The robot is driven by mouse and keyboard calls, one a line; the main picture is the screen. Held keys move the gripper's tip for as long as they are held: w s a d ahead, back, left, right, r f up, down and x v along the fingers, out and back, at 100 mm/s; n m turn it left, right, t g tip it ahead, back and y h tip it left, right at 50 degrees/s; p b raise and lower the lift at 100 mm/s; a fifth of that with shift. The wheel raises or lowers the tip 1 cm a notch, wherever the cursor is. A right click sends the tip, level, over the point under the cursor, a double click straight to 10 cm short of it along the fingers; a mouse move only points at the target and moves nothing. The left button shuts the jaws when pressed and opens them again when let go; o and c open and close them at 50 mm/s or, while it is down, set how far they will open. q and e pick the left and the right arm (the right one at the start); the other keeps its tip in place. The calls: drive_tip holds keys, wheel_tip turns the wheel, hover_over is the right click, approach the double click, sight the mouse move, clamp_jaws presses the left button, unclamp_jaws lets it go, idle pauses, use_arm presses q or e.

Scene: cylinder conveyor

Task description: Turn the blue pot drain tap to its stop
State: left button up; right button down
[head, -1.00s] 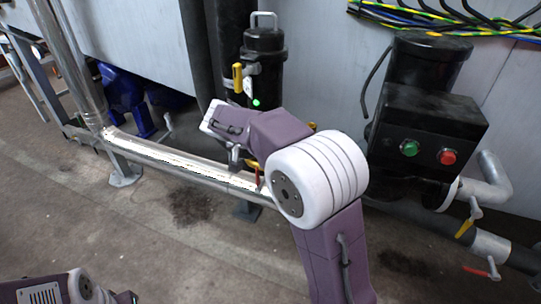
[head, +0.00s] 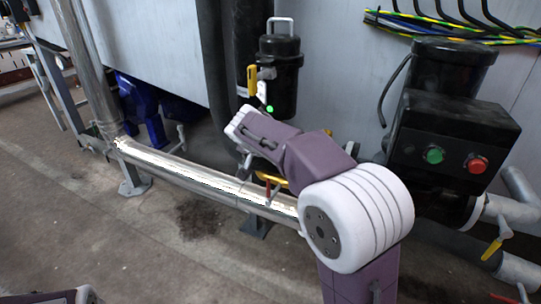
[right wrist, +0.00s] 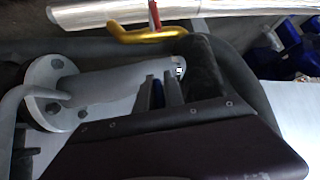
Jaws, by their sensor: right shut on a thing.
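Blue equipment (head: 140,105) stands behind the metal pipe at left and shows in the right wrist view (right wrist: 288,38). I cannot tell whether it is the blue pot. My left gripper is out of view.
A bent yellow handle (head: 268,178) with a red part sits by the shiny pipe (head: 180,175); it is just beyond my right fingers in the wrist view (right wrist: 150,34). A black canister (head: 282,75) with a yellow lever (head: 251,80) and a black motor box (head: 455,130) stand behind.

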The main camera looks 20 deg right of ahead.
drive_tip(key=c, duration=1.5)
unclamp_jaws()
drive_tip(key=shift+o, duration=0.2)
drive_tip(key=shift+r, duration=0.1)
drive_tip(key=p+v, duration=0.4)
drive_tip(key=v, duration=0.5)
